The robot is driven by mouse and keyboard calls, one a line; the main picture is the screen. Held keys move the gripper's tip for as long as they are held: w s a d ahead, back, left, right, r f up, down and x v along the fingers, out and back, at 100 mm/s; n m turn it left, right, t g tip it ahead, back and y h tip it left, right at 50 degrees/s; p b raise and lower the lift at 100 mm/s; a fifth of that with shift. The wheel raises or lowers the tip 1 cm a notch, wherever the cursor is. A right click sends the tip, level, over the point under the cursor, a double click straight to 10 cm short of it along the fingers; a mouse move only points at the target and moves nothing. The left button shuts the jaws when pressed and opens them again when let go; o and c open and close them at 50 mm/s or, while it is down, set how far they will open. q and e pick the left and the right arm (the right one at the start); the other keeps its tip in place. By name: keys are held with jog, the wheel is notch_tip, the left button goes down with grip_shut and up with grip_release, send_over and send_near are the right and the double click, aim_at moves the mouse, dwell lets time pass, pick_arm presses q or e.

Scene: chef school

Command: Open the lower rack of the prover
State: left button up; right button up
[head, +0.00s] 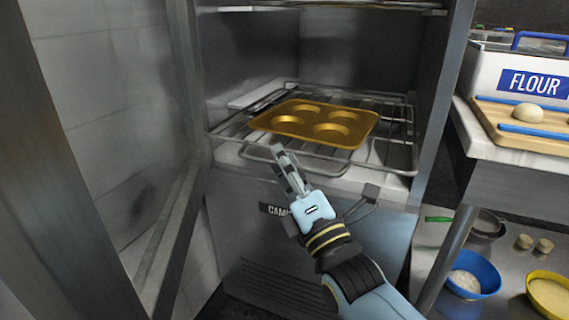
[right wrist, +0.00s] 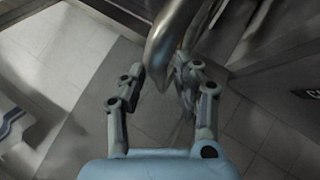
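The prover (head: 245,225) is a metal cabinet whose door (head: 120,140) stands open at the left of the head view. Its lower rack (head: 395,150) is a wire shelf, with its front bar at the cabinet opening. A golden tray with round hollows (head: 318,122) lies on this rack. My right gripper (head: 279,152) is at the front of the rack. In the right wrist view, a shiny curved metal bar (right wrist: 168,35) lies between my right fingertips (right wrist: 161,72), which are partly closed and appear to press it from both sides. My left gripper is not in view.
An upper rack (head: 325,7) crosses the top of the prover. At the right, a worktop holds a flour bin (head: 525,75) and a wooden board (head: 545,146) with dough. Below are a blue bowl (head: 485,268) and a yellow bowl (head: 550,295). Tiled floor lies before the prover.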

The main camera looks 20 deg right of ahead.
jog(key=shift+f, duration=0.15)
jog(key=v, duration=1.2)
